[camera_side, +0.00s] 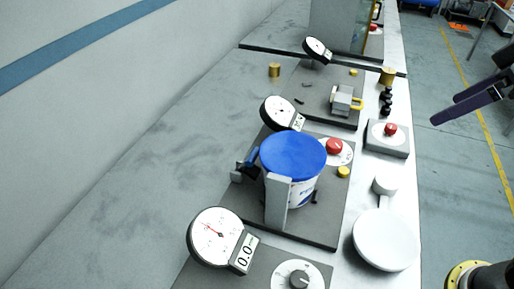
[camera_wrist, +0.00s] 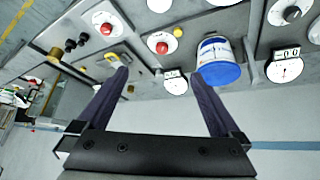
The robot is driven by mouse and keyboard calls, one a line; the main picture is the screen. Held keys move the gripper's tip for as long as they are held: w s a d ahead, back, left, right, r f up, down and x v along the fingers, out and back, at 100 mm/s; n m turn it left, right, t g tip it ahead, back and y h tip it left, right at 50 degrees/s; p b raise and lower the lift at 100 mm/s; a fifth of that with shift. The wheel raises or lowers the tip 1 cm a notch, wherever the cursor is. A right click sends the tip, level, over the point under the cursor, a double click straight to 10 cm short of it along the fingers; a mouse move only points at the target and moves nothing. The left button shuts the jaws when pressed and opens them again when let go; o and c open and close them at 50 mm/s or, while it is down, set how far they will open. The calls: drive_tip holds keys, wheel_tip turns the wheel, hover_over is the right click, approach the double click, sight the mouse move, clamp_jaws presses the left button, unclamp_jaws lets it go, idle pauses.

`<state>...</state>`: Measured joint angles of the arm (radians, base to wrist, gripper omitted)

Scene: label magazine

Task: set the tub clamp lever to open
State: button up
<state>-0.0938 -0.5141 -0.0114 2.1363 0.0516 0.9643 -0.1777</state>
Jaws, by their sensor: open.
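A white tub (camera_side: 303,191) with a blue lid (camera_side: 292,153) stands upright on a dark plate between grey clamp blocks (camera_side: 277,202). A small dark-blue handle (camera_side: 250,158), which looks like the clamp lever, sits at the tub's left side; its exact setting is hard to tell. The tub also shows in the wrist view (camera_wrist: 214,47), lid toward the bottom of the picture; I cannot make out the lever there. My gripper (camera_side: 445,109) is open and empty, well right of the tub in the side view. In the wrist view its fingers (camera_wrist: 158,74) are wide apart.
Dial gauges (camera_side: 215,234) (camera_side: 279,112) stand near the tub. Red buttons (camera_side: 334,146) (camera_side: 391,129), a yellow knob (camera_side: 343,171) and a round white pan-shaped thing (camera_side: 386,240) lie to its right. A small clamp with a yellow handle (camera_side: 345,101) stands behind. The bench's left side is clear.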

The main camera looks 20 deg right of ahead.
drive_tip(key=w+a+r+n, duration=0.2)
drive_tip(key=w+a+r, duration=0.1)
drive_tip(key=w+a, duration=0.3)
drive_tip(key=n+g+y, duration=0.2)
drive_tip(key=n+g, duration=0.1)
drive_tip(key=n, duration=0.1)
hover_over(254, 154)
drive_tip(key=s+d, duration=0.4)
wheel_tip(254, 154, down, 7)
drive_tip(key=x, duration=1.3)
drive_tip(key=shift+s+f, duration=0.15)
drive_tip(key=shift+f, duration=0.1)
clamp_jaws()
